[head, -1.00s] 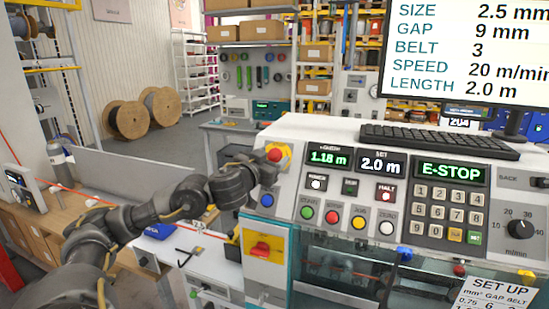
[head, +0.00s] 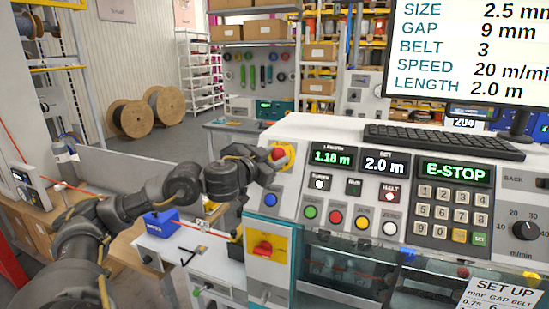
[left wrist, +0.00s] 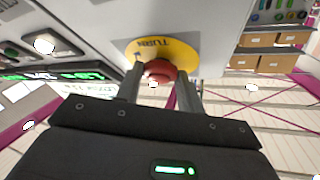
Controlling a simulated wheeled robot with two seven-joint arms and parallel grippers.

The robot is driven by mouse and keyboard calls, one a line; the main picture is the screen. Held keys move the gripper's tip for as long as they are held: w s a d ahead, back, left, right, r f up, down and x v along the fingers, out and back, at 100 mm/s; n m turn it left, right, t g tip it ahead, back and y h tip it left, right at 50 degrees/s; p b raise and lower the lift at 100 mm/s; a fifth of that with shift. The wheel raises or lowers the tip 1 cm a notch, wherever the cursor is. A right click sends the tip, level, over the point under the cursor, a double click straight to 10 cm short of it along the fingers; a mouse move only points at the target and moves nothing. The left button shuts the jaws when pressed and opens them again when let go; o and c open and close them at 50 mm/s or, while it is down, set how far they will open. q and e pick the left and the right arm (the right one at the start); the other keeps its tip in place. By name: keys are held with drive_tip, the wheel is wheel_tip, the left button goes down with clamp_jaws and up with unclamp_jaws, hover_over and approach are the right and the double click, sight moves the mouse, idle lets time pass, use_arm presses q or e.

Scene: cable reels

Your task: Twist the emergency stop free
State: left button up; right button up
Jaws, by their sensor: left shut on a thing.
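The emergency stop is a red mushroom button (head: 277,154) on a round yellow plate (head: 287,158) at the upper left of the machine's control panel. My left gripper (head: 268,162) reaches it from the left. In the left wrist view the red button (left wrist: 160,70) sits between the two fingers of my left gripper (left wrist: 160,84), which are shut on it. The yellow plate (left wrist: 170,50) behind it carries the word TURN, seen upside down. The panel's green display (head: 455,172) reads E-STOP. My right gripper is not in view.
The panel has a blue button (head: 270,200) below the stop and several coloured buttons to its right. A keyboard (head: 440,138) lies on top. A red rotary switch on a yellow box (head: 265,247) sits below. A blue box (head: 161,224) stands on the bench at left.

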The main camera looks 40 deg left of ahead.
use_arm(q)
drive_tip(key=m+h, duration=0.1)
drive_tip(key=m, duration=0.1)
drive_tip(key=m+g+h, duration=0.1)
drive_tip(key=m, duration=0.1)
drive_tip(key=m+h, duration=0.1)
drive_tip(key=m, duration=0.1)
drive_tip(key=shift+a+r+g, duration=0.2)
drive_tip(key=shift+r+g, duration=0.1)
drive_tip(key=shift+m+h, duration=0.3)
drive_tip(key=shift+m, duration=0.1)
drive_tip(key=o, duration=1)
drive_tip(key=shift+w+f, duration=0.15)
